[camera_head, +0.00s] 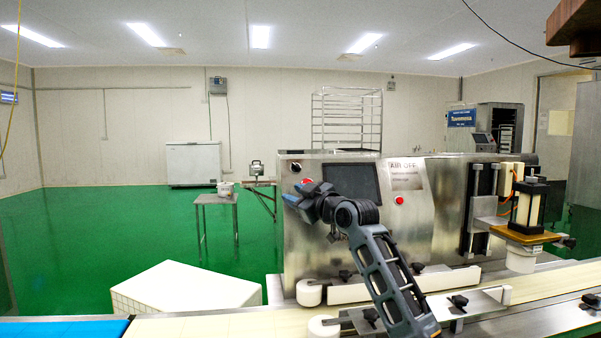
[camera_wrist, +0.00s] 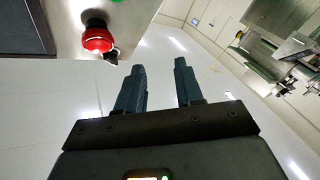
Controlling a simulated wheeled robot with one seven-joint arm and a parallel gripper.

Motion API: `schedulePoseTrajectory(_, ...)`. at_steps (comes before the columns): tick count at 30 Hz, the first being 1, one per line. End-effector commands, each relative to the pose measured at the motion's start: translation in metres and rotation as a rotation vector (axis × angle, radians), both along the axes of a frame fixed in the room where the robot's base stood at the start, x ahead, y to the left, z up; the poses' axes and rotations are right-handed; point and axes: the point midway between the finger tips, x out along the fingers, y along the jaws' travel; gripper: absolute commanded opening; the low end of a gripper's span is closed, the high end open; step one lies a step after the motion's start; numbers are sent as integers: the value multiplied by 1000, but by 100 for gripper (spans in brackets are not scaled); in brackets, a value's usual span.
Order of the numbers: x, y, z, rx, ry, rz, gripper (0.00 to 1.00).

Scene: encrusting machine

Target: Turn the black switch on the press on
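The press (camera_head: 440,215) is a steel machine with a dark screen (camera_head: 351,181). Its small black switch (camera_head: 296,167) is on the upper left of the front panel, just above a red button (camera_head: 307,182). In the wrist view, which is upside down, the black switch (camera_wrist: 111,57) shows partly behind the edge of the red button (camera_wrist: 97,38). My gripper (camera_head: 295,194) is in front of the panel's left edge, lower than the switch. In the wrist view, my gripper's (camera_wrist: 159,65) two fingers are apart with nothing between them. They are beside the switch and appear clear of it.
Another red button (camera_head: 399,200) is right of the screen. A conveyor belt (camera_head: 220,325) runs along the front, with white rollers (camera_head: 309,292) and guides. A white box (camera_head: 185,288) stands at left. A small table (camera_head: 216,199) is behind. Space left of the press is open.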

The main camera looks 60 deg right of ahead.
Motion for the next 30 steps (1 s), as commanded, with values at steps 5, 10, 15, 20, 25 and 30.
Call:
schedulePoseTrajectory(5, -18, -46, 44, -97, 65, -37, 36)
schedulePoseTrajectory(10, -23, -62, 58, -131, 95, -49, 36)
schedulePoseTrajectory(15, -8, -70, 61, -132, 99, -50, 36)
schedulePoseTrajectory(20, 15, -81, 60, -132, 98, -49, 36)
schedulePoseTrajectory(25, 35, -90, 60, -131, 98, -49, 36)
schedulePoseTrajectory(30, 44, -95, 59, -131, 97, -50, 36)
